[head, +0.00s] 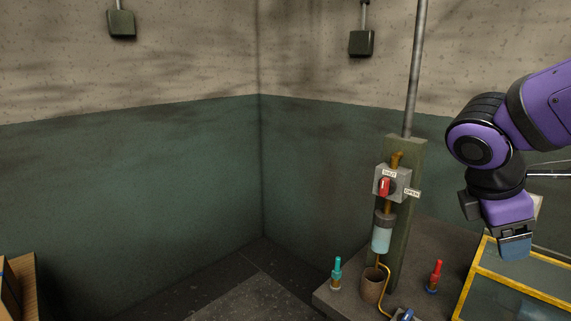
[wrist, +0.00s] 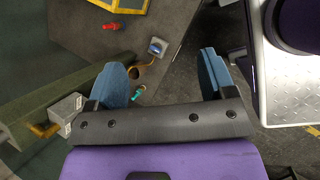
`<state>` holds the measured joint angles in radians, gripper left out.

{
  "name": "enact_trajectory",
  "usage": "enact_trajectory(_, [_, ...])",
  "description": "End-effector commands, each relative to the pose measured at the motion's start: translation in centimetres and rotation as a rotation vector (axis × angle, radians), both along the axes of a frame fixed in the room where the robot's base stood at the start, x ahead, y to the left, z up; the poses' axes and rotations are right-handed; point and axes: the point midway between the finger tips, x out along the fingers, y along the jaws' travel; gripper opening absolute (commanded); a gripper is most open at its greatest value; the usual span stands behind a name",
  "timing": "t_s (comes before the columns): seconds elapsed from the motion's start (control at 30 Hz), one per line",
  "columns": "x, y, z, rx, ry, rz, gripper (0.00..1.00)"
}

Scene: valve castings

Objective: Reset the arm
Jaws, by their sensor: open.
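My purple arm reaches in from the right in the head view, bent so that my gripper (head: 515,247) points down. The gripper hangs above the yellow-framed case (head: 471,277) at the right of the dark bench. In the wrist view my gripper (wrist: 161,62) has its two blue fingers wide apart with nothing between them. Beyond the fingers are the bench and the floor.
A post carries a valve box with a red handle (head: 384,187), upright under a "SHUT" label. The bench (head: 330,299) holds a teal bottle (head: 337,275), a red bottle (head: 435,277) and a brown cup (head: 372,286). Wooden furniture (head: 26,285) stands far left.

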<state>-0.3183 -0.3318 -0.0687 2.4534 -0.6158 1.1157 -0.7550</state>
Motion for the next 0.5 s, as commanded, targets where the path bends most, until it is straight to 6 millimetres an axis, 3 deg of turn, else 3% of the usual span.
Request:
enact_trajectory(0.2, [-3.4, 0.3, 1.4, 0.279, -0.248, -0.407, 0.77])
enact_trajectory(0.5, [-6.6, 1.9, 3.6, 0.647, -0.523, -0.933, 0.77])
